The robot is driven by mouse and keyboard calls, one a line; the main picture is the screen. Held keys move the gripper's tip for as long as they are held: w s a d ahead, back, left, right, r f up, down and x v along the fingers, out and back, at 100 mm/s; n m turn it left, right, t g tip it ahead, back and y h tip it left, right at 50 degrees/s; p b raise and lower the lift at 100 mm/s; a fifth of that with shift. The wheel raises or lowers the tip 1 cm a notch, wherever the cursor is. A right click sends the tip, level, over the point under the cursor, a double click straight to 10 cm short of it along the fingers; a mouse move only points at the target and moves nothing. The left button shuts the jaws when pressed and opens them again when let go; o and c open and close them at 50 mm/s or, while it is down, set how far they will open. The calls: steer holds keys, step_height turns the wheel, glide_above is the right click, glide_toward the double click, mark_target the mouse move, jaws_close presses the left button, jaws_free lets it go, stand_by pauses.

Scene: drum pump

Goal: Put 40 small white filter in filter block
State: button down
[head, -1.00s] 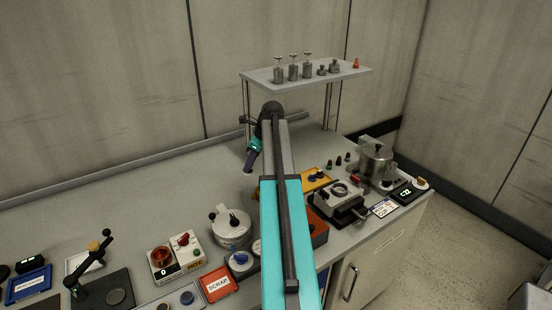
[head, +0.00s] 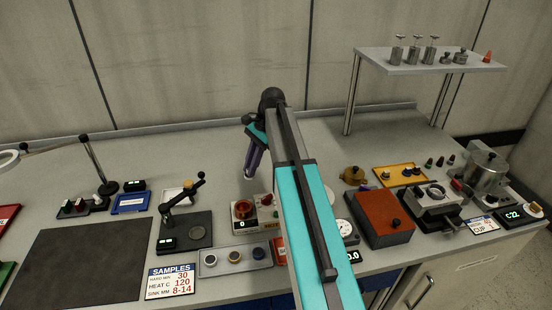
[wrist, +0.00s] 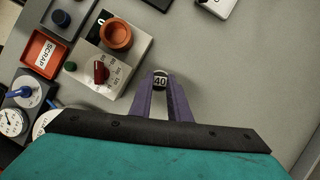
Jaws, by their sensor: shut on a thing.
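My gripper (wrist: 160,88) is shut on a small piece marked 40 (wrist: 160,80), pinched at the fingertips, with a white face and a dark rim. In the head view my gripper (head: 249,176) hangs above the bench behind the heater box; the piece it holds is too small to make out there. I cannot tell for certain which fixture is the filter block. A grey machine (head: 436,199) with a round opening stands at the right, behind a small sign (head: 482,225) that reads CUP.
A heater box with an orange cup (head: 243,210) and a grey strip with several round pieces (head: 236,259) stand at the front. An orange SCRAP tray (wrist: 43,54) is left in the wrist view. A red-topped box (head: 384,214) is right of my arm.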

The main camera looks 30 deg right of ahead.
steer(key=s+a+n+g+h, duration=0.1)
steer(key=a+n, duration=0.6)
steer(key=a, duration=0.8)
steer(key=shift+s+a+f+g+b, duration=0.25)
steer(key=shift+s+f+g+b, duration=0.15)
steer(key=shift+s+g, duration=0.4)
steer(key=shift+s, duration=0.1)
